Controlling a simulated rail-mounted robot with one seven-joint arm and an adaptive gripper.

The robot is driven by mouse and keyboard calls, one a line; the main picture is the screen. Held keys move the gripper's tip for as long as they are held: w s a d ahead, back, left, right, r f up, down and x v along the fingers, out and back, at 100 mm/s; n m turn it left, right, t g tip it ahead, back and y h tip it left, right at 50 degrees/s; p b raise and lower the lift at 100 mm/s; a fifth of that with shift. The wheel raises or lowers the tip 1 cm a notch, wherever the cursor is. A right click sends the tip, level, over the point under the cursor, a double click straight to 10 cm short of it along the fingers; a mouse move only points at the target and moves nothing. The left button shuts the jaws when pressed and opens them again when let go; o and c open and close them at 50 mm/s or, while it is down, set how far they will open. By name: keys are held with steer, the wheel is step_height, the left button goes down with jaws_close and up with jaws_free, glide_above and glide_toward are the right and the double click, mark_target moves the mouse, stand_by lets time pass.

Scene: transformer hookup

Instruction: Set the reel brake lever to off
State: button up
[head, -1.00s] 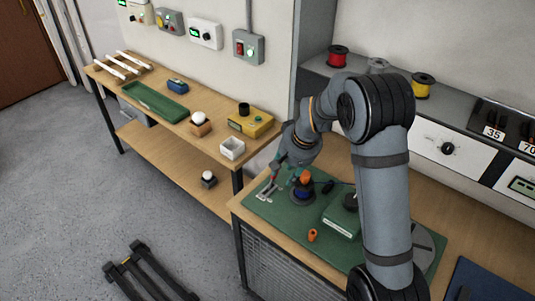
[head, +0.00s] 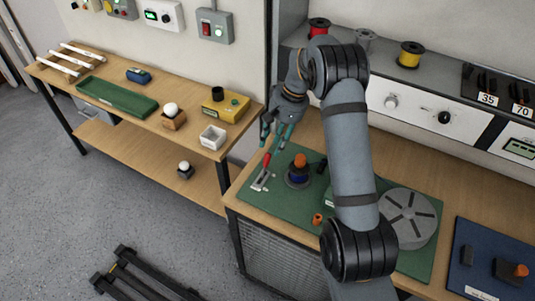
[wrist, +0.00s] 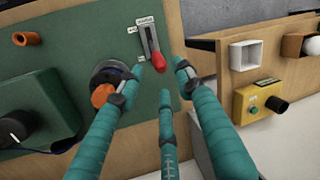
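The reel brake lever (head: 267,161) has a red handle and a pale slotted plate (head: 259,181) on the green mat near the bench's left edge. In the wrist view the red handle (wrist: 157,76) stands at the near end of the slot, with small labels beside the plate (wrist: 149,38), too small to read surely. My gripper (head: 272,140) is above and behind the lever in the head view. In the wrist view the three teal fingers of my gripper (wrist: 160,75) are spread, with the red handle showing between their tips. No grip on it shows.
Beside the lever stands a dark round base with an orange top (head: 300,168). An orange ring (head: 317,219) and a grey slotted disc (head: 408,216) are on the mat. A side bench (head: 130,105) with a white box (head: 213,137) stands left, across a gap.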

mark_target(268, 155)
steer(key=p+x, duration=0.1)
steer(key=x, duration=0.5)
steer(key=shift+d+f, duration=0.1)
steer(key=shift+f, duration=0.3)
steer(key=shift+c, duration=1.1)
steer(key=shift+r, duration=0.1)
steer(key=c, duration=0.6)
jaws_close()
